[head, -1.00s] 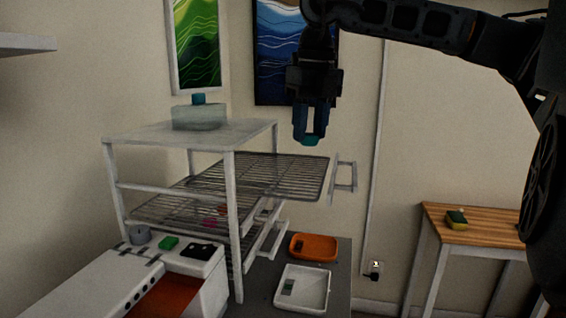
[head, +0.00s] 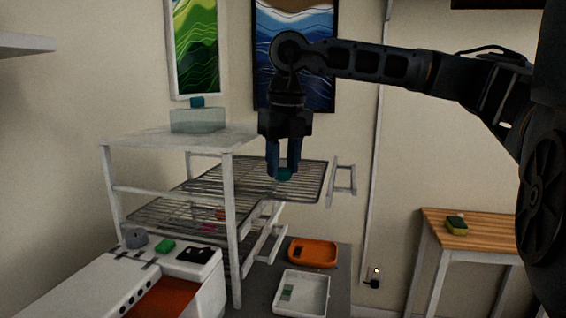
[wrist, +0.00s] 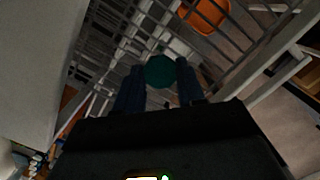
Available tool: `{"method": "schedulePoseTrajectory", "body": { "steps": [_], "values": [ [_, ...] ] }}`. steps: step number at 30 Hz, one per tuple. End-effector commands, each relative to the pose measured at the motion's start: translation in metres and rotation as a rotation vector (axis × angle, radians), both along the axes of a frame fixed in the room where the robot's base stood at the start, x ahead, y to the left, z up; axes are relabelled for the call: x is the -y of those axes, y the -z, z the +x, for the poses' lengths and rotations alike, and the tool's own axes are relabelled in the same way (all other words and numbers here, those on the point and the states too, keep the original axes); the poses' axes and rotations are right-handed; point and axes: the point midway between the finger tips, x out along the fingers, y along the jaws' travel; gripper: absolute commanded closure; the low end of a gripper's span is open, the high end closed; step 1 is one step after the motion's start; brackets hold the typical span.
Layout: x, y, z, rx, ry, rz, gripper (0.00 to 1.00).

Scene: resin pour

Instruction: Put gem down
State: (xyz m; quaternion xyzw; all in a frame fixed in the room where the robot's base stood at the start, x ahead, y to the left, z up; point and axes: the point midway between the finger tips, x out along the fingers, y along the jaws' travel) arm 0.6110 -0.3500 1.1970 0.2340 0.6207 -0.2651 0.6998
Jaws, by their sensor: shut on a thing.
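My gripper (head: 283,173) is shut on a teal gem (head: 284,175), pointing straight down over the pulled-out upper wire shelf (head: 308,172) of the white rack. In the wrist view the gem (wrist: 160,72) shows as a dark teal faceted piece between my fingertips (wrist: 160,85), with the wire bars (wrist: 110,50) beyond it. The gem looks just above the bars or close to them; I cannot tell whether it touches.
A clear container with a blue cap (head: 198,120) stands on the rack's top board (head: 150,136). A lower wire shelf (head: 160,212) holds small red and pink pieces. An orange tray (head: 334,252) and a white tray (head: 326,292) lie below right. A wooden side table (head: 490,232) bears a sponge.

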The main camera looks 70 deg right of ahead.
Motion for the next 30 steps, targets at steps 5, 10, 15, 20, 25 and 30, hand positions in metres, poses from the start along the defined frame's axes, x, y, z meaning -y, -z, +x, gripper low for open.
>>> {"method": "schedulePoseTrajectory", "body": {
  "steps": [5,10,15,20,25,30],
  "values": [
    [0.000,0.004,0.000,0.000,0.000,0.000,1.00],
    [0.000,0.003,0.000,0.000,0.000,0.000,0.48],
    [0.000,0.003,0.000,0.000,0.000,0.000,0.36],
    [0.000,0.003,0.000,0.000,0.000,0.000,0.36],
    [0.000,-0.003,0.000,0.000,0.000,0.000,0.36],
    [-0.002,-0.034,-0.003,0.000,0.000,-0.003,0.36]
  ]
}}
